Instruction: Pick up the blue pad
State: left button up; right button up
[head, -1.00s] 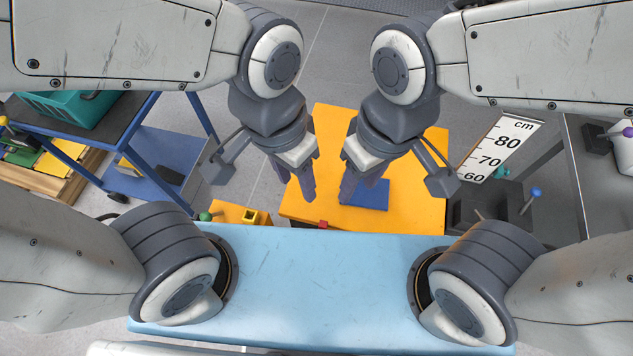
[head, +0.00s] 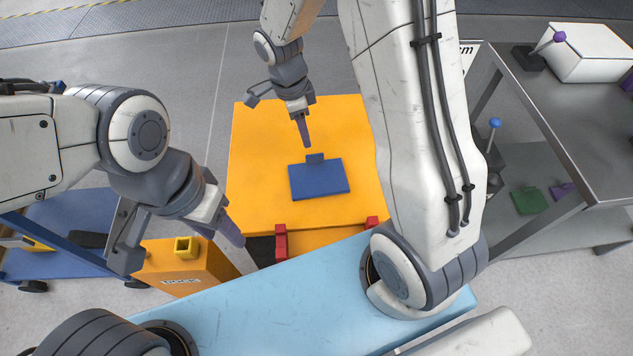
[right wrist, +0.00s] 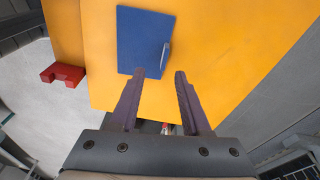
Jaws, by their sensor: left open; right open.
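The blue pad (head: 325,181) lies flat on the yellow-orange table top, with a small upright blue tab (head: 315,158) on its far edge. In the right wrist view the pad (right wrist: 143,38) is ahead of the fingertips, and its tab (right wrist: 166,54) lines up with the gap between them. My right gripper (head: 306,143) is open and empty, pointing down just beyond the pad; I cannot tell its exact height. My left gripper (head: 236,238) is open and empty, to the left of the pad near the yellow box; its fingers overlap in the head view.
The yellow-orange table (head: 258,150) has red blocks (head: 281,242) at its near edge. A yellow box (head: 182,265) stands at near left. A grey metal cart (head: 570,130) is at right, with a green pad (head: 528,201) on its lower shelf. A blue cart (head: 60,235) is at left.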

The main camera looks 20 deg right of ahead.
jog(key=m+b, duration=0.1)
send_over(315, 155)
jog(key=a, duration=0.2)
jog(key=f, duration=0.6)
jog(key=shift+d, duration=0.25)
jog(key=f, duration=0.2)
jog(key=d+f, duration=0.1)
jog(key=f, duration=0.2)
jog(key=shift+d+f+b, duration=0.25)
jog(key=shift+f+b, duration=0.05)
jog(key=shift+b, duration=0.05)
grip_shut()
